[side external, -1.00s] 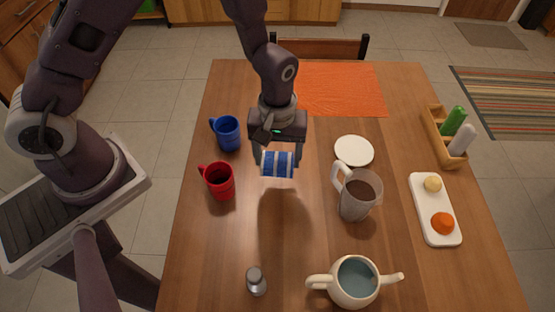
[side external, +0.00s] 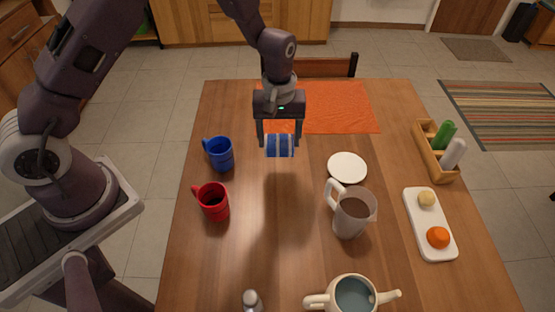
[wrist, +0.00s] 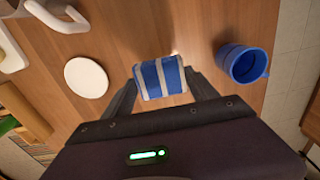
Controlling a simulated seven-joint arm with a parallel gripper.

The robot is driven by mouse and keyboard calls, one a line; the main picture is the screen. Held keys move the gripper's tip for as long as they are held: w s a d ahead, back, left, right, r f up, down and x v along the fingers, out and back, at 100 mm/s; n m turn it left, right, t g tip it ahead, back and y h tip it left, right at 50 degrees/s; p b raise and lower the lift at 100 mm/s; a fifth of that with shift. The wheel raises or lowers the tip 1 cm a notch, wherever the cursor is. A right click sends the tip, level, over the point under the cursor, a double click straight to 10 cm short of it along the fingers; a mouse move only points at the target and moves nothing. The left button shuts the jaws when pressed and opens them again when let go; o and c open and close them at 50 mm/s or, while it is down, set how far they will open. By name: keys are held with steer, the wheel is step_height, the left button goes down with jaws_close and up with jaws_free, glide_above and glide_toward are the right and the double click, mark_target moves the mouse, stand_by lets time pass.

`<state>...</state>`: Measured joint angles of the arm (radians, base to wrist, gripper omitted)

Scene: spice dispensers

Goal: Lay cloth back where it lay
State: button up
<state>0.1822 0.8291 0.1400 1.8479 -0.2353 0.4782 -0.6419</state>
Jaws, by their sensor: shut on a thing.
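The cloth (side external: 280,146) is a small blue and white striped roll or folded bundle. My gripper (side external: 280,140) is shut on it and holds it above the table, with a shadow on the wood below. In the wrist view the cloth (wrist: 160,78) sits between the two dark fingers of my gripper (wrist: 162,88). An orange placemat (side external: 335,108) lies flat at the far side of the table, behind the held cloth.
A blue mug (side external: 220,155) and a red mug (side external: 213,203) stand at left. A white saucer (side external: 347,167), a pitcher of brown liquid (side external: 350,215), a white tray (side external: 428,215) and a wooden rack (side external: 432,150) are at right. A teapot (side external: 352,298) and shaker (side external: 251,301) are near.

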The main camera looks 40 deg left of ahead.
steer(key=w+a, duration=0.4)
steer(key=f, duration=0.9)
steer(key=shift+a, duration=0.3)
steer(key=o, duration=1.3)
